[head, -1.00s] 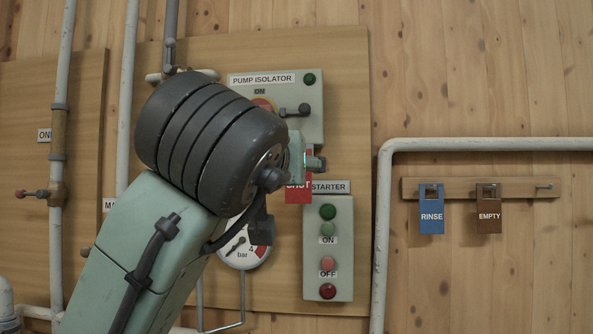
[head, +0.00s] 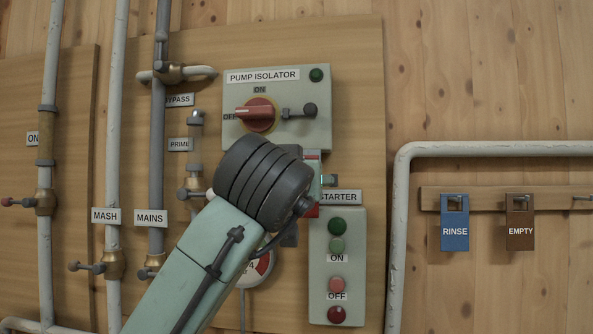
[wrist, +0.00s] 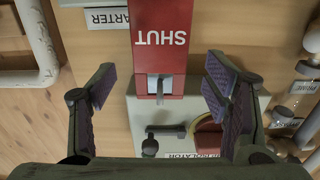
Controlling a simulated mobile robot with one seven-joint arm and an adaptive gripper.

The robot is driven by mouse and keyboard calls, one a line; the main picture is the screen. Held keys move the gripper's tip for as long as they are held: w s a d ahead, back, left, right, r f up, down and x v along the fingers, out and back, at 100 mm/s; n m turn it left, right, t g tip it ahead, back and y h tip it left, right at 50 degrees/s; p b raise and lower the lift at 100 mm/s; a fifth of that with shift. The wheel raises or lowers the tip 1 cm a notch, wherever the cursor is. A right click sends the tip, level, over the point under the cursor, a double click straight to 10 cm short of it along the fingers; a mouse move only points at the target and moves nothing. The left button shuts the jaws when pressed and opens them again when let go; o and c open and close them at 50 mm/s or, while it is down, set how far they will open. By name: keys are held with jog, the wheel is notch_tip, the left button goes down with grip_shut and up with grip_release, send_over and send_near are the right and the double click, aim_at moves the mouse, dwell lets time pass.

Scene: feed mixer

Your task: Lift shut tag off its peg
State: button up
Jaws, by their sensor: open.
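The red SHUT tag (wrist: 165,35) hangs upside down in the wrist view, with white lettering. A grey metal piece, apparently its peg, shows in the slot at its top, over the lower edge of the pump isolator box. In the head view only slivers of the tag (head: 313,211) show, the rest hidden by my arm. Clear gaps show on both sides. In the head view my wrist hides most of the gripper.
The pump isolator (head: 276,107) has a red knob and a dark lever close above my wrist. The starter box (head: 338,268) is below right. Blue RINSE (head: 455,222) and brown EMPTY (head: 520,222) tags hang on a rail at right. Pipes with valves run at left.

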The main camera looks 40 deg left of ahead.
jog(key=shift+x, duration=1.1)
jog(key=shift+c, duration=0.5)
jog(key=c, duration=1.1)
